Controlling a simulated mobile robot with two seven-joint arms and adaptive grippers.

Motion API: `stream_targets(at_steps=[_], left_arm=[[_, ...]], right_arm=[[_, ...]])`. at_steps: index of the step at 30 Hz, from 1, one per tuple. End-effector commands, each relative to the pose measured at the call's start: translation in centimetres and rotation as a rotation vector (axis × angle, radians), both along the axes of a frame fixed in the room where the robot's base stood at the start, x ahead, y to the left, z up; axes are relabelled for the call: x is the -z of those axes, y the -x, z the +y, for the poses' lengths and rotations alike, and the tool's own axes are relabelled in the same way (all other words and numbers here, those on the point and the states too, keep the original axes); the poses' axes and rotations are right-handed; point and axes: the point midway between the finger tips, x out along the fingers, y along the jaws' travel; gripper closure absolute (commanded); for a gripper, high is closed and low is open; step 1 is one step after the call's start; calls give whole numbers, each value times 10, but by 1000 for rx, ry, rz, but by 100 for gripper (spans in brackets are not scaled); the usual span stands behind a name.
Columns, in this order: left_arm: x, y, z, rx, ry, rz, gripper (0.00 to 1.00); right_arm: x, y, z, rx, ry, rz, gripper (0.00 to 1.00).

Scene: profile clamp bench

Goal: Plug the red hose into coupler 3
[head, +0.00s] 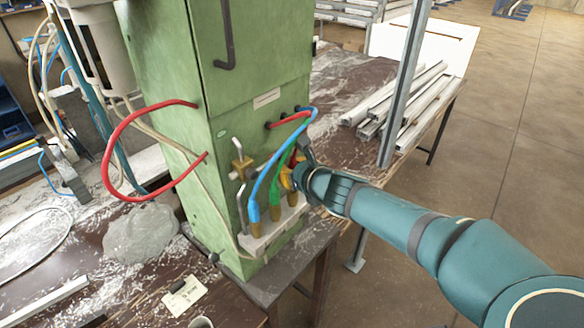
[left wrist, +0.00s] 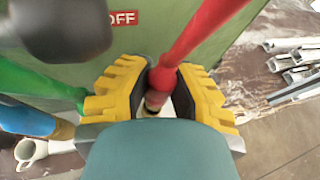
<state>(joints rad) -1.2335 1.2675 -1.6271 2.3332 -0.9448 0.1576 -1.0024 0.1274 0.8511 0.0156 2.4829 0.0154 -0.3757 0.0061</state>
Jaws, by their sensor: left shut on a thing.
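My left gripper (head: 288,177) comes in from the right in the head view, with yellow ribbed fingers. In the left wrist view the gripper (left wrist: 158,90) is shut on the red hose (left wrist: 205,30) near its plug end. In the head view the red hose (head: 291,121) loops from the green cabinet down to the gripper. The pale coupler block (head: 262,241) stands at the cabinet's foot. The blue hose (head: 265,178) and green hose (head: 274,180) end in brass-coloured fittings on it. My right gripper is out of view.
The green cabinet (head: 250,70) stands close behind the hoses. A brass valve with a bent metal handle (head: 240,165) is left of the blue hose. A thick red hose (head: 118,135) loops at the cabinet's left. Metal profiles (head: 408,95) lie on the bench behind a grey post (head: 403,85).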

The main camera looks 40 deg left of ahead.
Motion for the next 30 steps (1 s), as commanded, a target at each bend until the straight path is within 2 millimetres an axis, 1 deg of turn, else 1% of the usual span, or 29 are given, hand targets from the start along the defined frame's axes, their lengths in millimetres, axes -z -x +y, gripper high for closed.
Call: stream_targets(at_steps=[17,30], left_arm=[[1,0,0,0,0,1,100],[7,0,0,-1,0,1,100]], right_arm=[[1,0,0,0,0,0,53],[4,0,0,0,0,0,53]])
